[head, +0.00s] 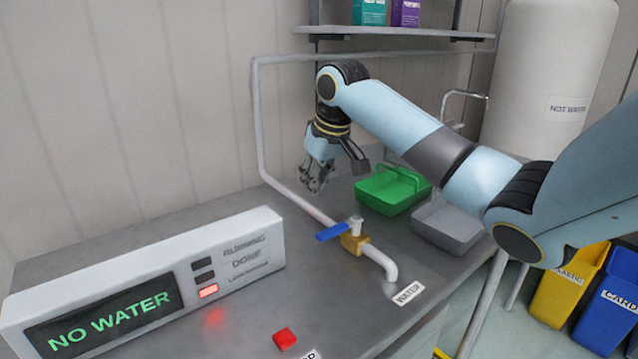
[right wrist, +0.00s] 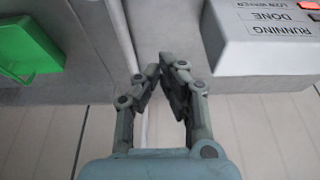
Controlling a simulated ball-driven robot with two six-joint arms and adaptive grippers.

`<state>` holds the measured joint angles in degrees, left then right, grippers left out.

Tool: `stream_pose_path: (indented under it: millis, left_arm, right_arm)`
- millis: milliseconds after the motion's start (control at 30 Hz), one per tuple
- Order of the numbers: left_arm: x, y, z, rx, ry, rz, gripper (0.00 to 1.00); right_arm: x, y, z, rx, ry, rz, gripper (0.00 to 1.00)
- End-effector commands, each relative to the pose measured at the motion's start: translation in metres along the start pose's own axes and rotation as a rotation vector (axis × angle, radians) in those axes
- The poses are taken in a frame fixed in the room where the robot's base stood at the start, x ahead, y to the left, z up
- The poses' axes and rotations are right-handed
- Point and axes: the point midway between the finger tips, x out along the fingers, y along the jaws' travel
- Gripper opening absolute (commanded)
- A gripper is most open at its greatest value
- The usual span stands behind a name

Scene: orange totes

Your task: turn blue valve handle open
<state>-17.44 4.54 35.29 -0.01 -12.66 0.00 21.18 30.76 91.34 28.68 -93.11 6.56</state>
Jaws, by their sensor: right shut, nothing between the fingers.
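The blue valve handle (head: 333,231) sits on a brass valve body (head: 354,242) near the end of the white water pipe (head: 388,262). The handle points left, out across the pipe. My right gripper (head: 316,187) hangs above the bench, behind and above the handle and clear of it. Its fingers also show in the right wrist view (right wrist: 163,68), closed together with nothing between them. The handle does not show in that view. My left gripper is in neither view.
A white panel (head: 245,222) at left reads "NO WATER" with a red lamp lit. A red button (head: 285,339) is in front. A green basket (head: 385,192) and grey tray (head: 447,225) stand right of the pipe. A shelf (head: 410,33) hangs above.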

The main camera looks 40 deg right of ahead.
Motion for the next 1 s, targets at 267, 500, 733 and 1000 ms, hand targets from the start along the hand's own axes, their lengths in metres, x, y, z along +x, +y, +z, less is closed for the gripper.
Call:
stream_pose_path:
  millis: [267, 500, 733, 1000]
  left_arm:
    - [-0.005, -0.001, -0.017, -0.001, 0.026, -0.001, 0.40]
    - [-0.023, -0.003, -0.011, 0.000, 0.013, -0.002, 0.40]
    - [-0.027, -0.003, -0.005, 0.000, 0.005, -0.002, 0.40]
    - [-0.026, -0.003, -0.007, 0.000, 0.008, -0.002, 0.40]
  right_arm:
    - [0.060, -0.001, 0.000, 0.003, -0.002, -0.003, 0.00]
    - [0.059, 0.001, 0.026, -0.002, -0.001, 0.002, 0.00]
    - [0.057, 0.000, 0.037, 0.000, 0.001, 0.001, 0.00]
    - [0.058, 0.000, 0.038, 0.000, 0.000, 0.000, 0.00]
